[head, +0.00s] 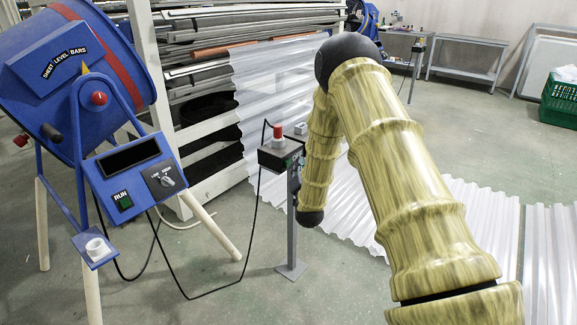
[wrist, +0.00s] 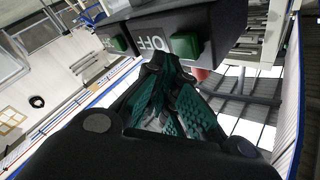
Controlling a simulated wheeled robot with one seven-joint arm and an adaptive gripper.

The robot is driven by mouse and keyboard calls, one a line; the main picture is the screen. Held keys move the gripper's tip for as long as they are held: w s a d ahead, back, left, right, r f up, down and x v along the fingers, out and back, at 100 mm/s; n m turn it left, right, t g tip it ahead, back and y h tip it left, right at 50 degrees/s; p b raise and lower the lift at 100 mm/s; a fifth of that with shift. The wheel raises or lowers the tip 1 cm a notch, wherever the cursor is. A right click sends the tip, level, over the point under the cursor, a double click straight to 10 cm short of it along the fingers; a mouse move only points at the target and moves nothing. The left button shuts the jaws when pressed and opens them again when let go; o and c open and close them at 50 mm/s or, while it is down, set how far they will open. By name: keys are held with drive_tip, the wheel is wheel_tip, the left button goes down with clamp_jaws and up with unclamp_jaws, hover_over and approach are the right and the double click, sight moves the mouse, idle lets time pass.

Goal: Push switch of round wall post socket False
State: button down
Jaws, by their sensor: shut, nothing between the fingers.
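A dark switch box (head: 279,156) stands on a grey post (head: 292,225) left of my arm in the head view, with a red knob (head: 278,132) on top. In the wrist view the dark box (wrist: 225,22) fills the upper part and bears a grey OFF label (wrist: 152,42). A green switch (wrist: 186,46) sits right of the label and another green switch (wrist: 119,44) left of it. My gripper (wrist: 160,68) has its teal fingers together and empty, with the tips close below the OFF label. I cannot tell whether they touch the box. In the head view the gripper is small and unclear beside the box.
A blue drum machine (head: 75,70) with a control panel (head: 130,170) stands at left. Black cables (head: 215,292) run on the floor. A rack of sheets (head: 200,90) is behind the post; corrugated sheets (head: 480,205) lie on the floor behind my arm.

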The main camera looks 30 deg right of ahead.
drive_tip(key=shift+s, duration=0.15)
drive_tip(key=s, duration=0.1)
drive_tip(key=s+d, duration=0.1)
drive_tip(key=s, duration=0.1)
drive_tip(key=s+d+p, duration=0.1)
drive_tip(key=s, duration=0.1)
drive_tip(key=shift+s+d, duration=0.2)
idle(0.6)
idle(0.3)
